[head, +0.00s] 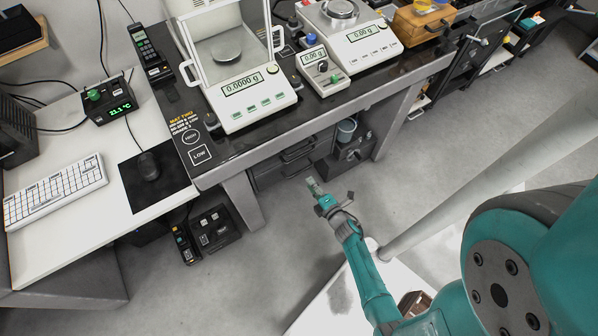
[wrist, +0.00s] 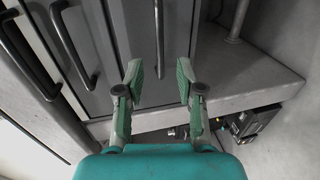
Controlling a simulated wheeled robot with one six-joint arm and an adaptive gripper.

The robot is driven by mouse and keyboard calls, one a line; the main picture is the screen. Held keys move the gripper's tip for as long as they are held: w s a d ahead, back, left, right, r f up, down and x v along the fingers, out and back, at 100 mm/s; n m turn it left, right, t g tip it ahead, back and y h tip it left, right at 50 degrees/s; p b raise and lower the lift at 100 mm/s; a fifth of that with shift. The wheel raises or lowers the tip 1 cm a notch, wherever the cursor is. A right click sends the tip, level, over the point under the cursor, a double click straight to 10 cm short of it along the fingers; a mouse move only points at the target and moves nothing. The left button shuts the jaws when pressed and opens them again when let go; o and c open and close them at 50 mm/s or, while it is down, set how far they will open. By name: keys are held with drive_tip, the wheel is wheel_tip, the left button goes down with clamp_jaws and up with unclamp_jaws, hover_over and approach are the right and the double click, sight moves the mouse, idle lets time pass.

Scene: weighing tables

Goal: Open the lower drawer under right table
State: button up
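A dark grey drawer unit (head: 285,165) sits under the dark weighing table (head: 268,138), between its legs. In the wrist view the drawer fronts (wrist: 125,45) fill the upper left, with bar handles that run up and down the picture. One handle (wrist: 158,35) lies just beyond my fingertips; a second handle (wrist: 75,50) is further left. I cannot tell for certain which belongs to the lower drawer. No drawer looks pulled out. My gripper (head: 312,184) is in front of the unit. In the wrist view it (wrist: 160,70) is open and empty, apart from the handle.
Balances (head: 242,87) stand on the dark table. A grey box with a bucket (head: 346,131) stands right of the drawers. A black case (head: 214,230) and a handheld device (head: 184,245) are on the floor at left. A white desk (head: 60,225) adjoins. Floor before the drawers is clear.

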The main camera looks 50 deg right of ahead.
sight(301, 171)
drive_tip(key=x, duration=0.8)
drive_tip(key=shift+w, duration=0.2)
clamp_jaws()
